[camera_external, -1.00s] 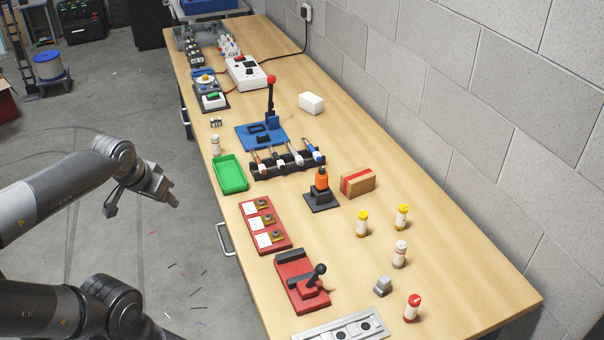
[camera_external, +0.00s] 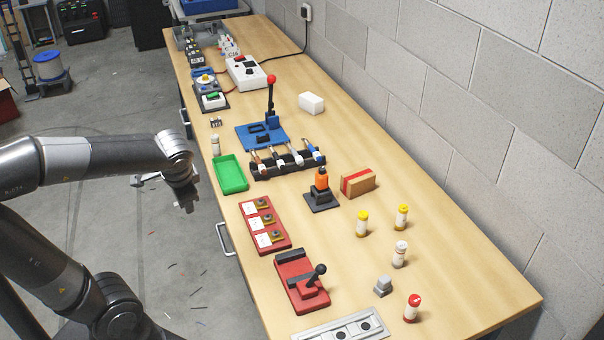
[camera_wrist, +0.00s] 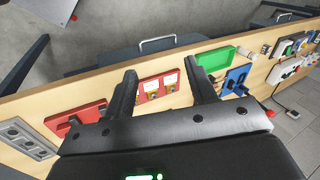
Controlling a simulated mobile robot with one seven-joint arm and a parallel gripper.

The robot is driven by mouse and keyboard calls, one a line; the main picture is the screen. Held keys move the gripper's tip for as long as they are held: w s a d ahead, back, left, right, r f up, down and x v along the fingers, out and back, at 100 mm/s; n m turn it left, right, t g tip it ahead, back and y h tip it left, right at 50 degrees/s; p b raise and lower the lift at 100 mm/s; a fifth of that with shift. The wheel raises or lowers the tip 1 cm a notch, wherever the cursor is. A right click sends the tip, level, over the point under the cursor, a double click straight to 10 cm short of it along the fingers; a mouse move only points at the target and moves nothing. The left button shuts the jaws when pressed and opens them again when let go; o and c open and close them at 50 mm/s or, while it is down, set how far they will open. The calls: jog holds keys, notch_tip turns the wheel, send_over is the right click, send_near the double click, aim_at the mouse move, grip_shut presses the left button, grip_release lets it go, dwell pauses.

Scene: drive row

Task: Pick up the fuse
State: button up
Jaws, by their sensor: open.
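Several small upright cylinders that look like fuses stand on the wooden bench (camera_external: 455,285); I cannot tell which one the task means. Two have yellow caps (camera_external: 362,224) (camera_external: 402,217), one a pale grey cap (camera_external: 400,254) and one a red cap (camera_external: 412,308), all on the right part of the bench. Another pale one (camera_external: 215,146) stands near the left edge behind the green tray (camera_external: 230,174). My gripper (camera_external: 187,205) is off the bench's left edge, pointing down, apart from all of them. In the wrist view my gripper (camera_wrist: 163,76) is open with nothing between its fingers.
A block wall borders the right.

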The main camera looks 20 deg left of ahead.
jog(key=w+d+f+m+t+y, duration=0.1)
jog(key=w+d+f+m+t, duration=0.25)
jog(key=w+d+m, duration=0.55)
jog(key=w+d+f+m+t+y, duration=0.25)
jog(key=d+m+t, duration=0.4)
jog(key=d, duration=0.65)
jog(key=m+t+h, duration=0.3)
jog(key=m+h, duration=0.7)
jog(key=m, duration=0.4)
send_near(411, 302)
jog(key=w+a+r, duration=0.3)
jog(key=w+a, duration=0.7)
jog(key=w, duration=0.1)
jog(key=s+d+f+m+h, duration=0.1)
jog(key=s+d, duration=0.1)
jog(key=s+d+f+m+h, duration=0.1)
jog(key=s+d+m+h, duration=0.1)
jog(key=s+d, duration=0.1)
jog(key=s+d+f+m+h, duration=0.2)
jog(key=d, duration=0.1)
jog(key=shift+s+d+g, duration=0.15)
jog(key=shift+d+g, duration=0.1)
jog(key=shift+g, duration=0.05)
jog(key=shift+m, duration=0.25)
jog(key=x, duration=0.4)
jog(key=shift+w+d+r, duration=0.1)
jog(key=shift+w+d, duration=0.15)
jog(key=shift+x, duration=2.95)
jog(key=shift+c, duration=0.5)
